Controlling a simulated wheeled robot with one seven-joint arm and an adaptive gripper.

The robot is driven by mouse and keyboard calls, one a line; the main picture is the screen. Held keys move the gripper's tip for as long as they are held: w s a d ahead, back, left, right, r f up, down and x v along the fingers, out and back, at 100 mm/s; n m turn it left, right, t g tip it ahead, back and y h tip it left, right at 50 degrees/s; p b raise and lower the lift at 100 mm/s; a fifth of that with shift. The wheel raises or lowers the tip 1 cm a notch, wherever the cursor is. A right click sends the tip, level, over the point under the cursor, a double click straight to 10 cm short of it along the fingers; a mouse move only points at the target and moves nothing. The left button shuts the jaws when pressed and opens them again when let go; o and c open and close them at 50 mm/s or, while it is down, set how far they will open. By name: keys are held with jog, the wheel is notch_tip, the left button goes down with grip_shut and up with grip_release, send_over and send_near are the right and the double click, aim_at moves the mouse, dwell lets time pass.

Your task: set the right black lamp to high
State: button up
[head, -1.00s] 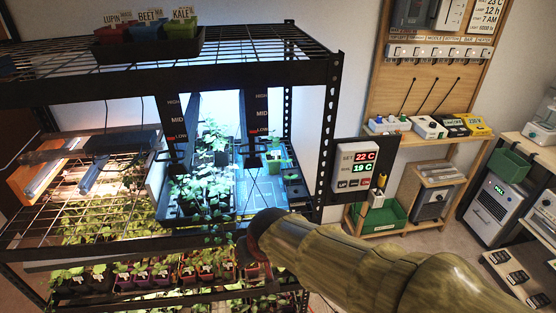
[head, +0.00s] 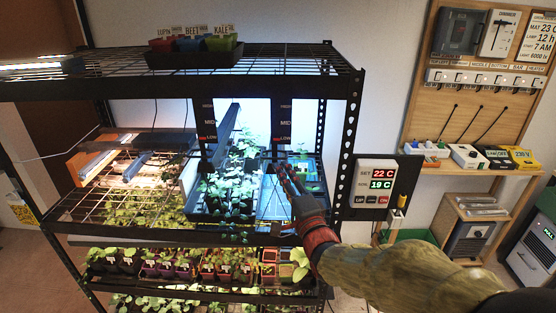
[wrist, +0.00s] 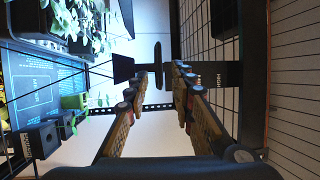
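Two black strips marked HIGH, MID and LOW hang from the rack's top shelf. The right black lamp's strip (head: 282,122) shows a red mark near LOW in the head view; its lower part is behind my gripper. The left strip (head: 207,122) hangs apart from it. My gripper (head: 284,172) is in front of and just below the right strip. In the wrist view, my gripper (wrist: 160,77) is open, fingers apart and empty. A black T-shaped bar (wrist: 158,52) shows between and beyond the fingertips; contact is unclear. The strip with HIGH (wrist: 228,74) runs right, behind a finger.
The rack's top wire shelf (head: 270,62) is above my gripper and carries a dark seedling tray (head: 195,60). Seedlings (head: 232,185) stand left of my gripper. A black panel with a temperature display (head: 381,180) is fixed at the rack's right side.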

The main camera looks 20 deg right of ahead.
aim_at(274, 158)
jog(key=w, duration=0.5)
jog(key=w+r, duration=0.1)
jog(key=w, duration=0.1)
jog(key=shift+w+a+r+b, duration=0.1)
jog(key=shift+w+a+b, duration=0.15)
jog(key=shift+a+b, duration=0.1)
grip_shut()
dwell(0.6)
